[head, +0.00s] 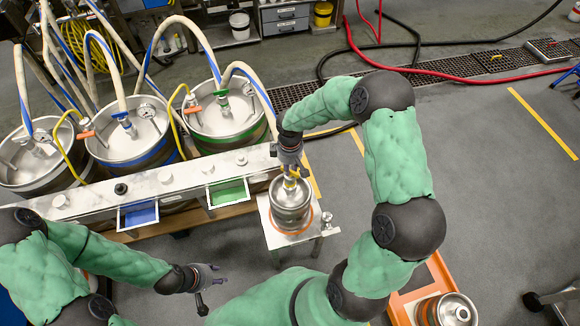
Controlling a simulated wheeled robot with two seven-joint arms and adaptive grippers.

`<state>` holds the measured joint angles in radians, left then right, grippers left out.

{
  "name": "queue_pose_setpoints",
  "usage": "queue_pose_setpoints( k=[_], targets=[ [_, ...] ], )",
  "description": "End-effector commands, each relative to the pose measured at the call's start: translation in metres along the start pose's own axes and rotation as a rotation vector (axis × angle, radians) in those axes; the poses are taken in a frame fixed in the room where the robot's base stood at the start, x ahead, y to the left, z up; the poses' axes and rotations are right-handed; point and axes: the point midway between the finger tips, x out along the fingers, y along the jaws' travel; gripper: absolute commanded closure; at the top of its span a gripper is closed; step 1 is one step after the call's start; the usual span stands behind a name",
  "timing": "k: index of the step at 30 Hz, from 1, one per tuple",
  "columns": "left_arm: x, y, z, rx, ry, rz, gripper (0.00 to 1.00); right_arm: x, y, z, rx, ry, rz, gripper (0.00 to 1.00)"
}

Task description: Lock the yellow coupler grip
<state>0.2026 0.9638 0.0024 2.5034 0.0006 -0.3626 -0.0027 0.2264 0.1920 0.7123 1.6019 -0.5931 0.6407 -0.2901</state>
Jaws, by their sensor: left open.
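A small steel keg (291,208) stands on a small metal stand (275,239), within an orange ring. A small yellow part (291,182), which looks like the coupler grip, shows at the top of this keg. My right gripper (291,169) points down right over it and hides most of the coupler. Whether its fingers are closed on the yellow part cannot be seen. My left gripper (212,284) is open and empty, low over the floor area left of and nearer than the stand.
Three large kegs with hoses stand at the left, including a blue-banded keg (130,133) and a green-banded keg (226,118). A metal rail (165,181) carries a blue bin (138,214) and a green bin (228,192). Another small keg (449,311) is at the lower right.

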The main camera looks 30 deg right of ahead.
Motion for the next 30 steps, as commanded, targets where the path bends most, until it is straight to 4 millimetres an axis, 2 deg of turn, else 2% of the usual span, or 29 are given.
queue_pose_setpoints(
  k=[14,20,30],
  targets=[
    [0.003,-0.001,0.000,0.000,0.000,0.000,0.57,0.001,0.000,0.000,0.046,0.001,0.000,1.00],
    [0.010,-0.004,0.000,0.000,0.000,0.000,0.57,0.001,0.001,0.000,0.161,0.002,0.001,1.00],
    [0.025,-0.009,-0.001,0.000,0.000,0.000,0.57,0.001,0.001,0.001,0.448,0.002,0.001,1.00]
  ],
)
